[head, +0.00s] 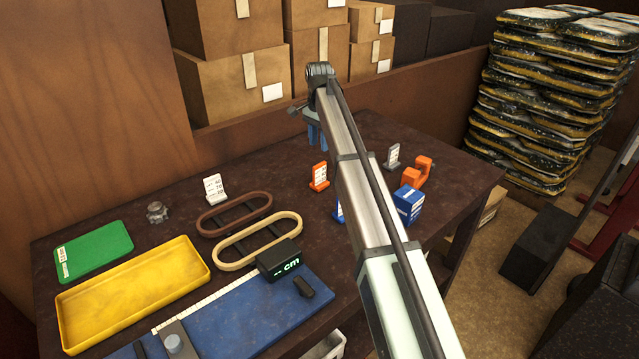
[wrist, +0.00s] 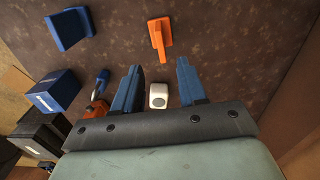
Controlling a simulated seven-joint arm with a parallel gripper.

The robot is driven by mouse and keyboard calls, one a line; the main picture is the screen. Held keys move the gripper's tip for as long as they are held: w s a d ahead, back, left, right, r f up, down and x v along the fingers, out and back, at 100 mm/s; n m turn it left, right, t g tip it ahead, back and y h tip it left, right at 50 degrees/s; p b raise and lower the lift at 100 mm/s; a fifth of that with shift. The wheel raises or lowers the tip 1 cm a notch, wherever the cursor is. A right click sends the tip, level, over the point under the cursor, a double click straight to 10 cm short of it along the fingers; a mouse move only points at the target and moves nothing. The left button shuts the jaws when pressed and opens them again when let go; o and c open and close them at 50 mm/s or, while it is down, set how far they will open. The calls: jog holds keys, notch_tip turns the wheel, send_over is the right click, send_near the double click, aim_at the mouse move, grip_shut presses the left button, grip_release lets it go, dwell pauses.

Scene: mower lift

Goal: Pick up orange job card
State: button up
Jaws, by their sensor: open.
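The orange job card (head: 319,176) stands upright on the dark table in the head view, with a white printed face. In the wrist view the orange card (wrist: 160,38) shows from above, just beyond the fingertips and roughly centred between them. My gripper (head: 317,143) has blue fingers and is above the table, behind the card in the head view. In the wrist view my gripper (wrist: 159,68) is open, with nothing held. It is apart from the card.
A blue card (wrist: 68,28) stands left of the orange one. A small white block (wrist: 158,95) shows between my fingers, below them. A yellow tray (head: 135,290) lies left.

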aim_at(319, 183)
notch_tip(319, 183, down, 13)
jog(key=shift+w+f, duration=0.1)
jog(key=shift+f, duration=0.1)
dwell(0.6)
grip_shut()
